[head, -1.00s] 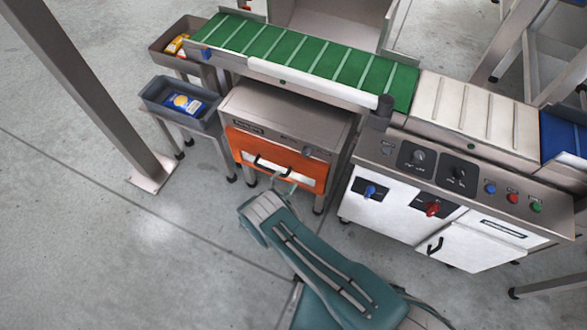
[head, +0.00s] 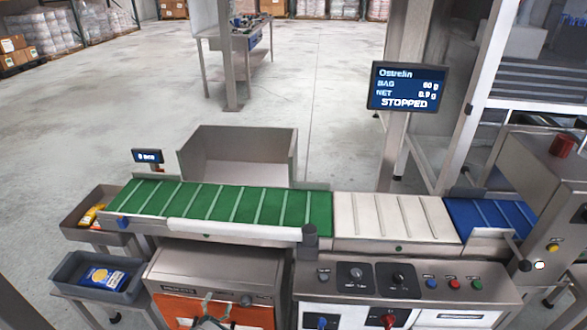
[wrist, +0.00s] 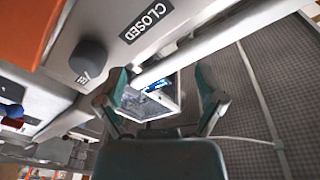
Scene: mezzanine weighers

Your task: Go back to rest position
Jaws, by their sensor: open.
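My gripper (wrist: 162,88) is open and empty in the wrist view, its two teal-tipped fingers spread apart. Beside it, at the upper left, are a grey metal panel marked CLOSED (wrist: 146,22) and a dark round knob (wrist: 88,57). In the head view, my gripper (head: 213,318) shows only in part at the bottom edge, in front of the orange-fronted machine (head: 262,316). I cannot tell whether it touches the orange front.
A green belt conveyor (head: 220,202) runs across the middle, joined by white (head: 392,216) and blue (head: 488,215) sections. Grey bins (head: 72,262) with packets stand at left. A control panel (head: 330,283) is below. The screen (head: 408,87) reads STOPPED. Open floor lies behind.

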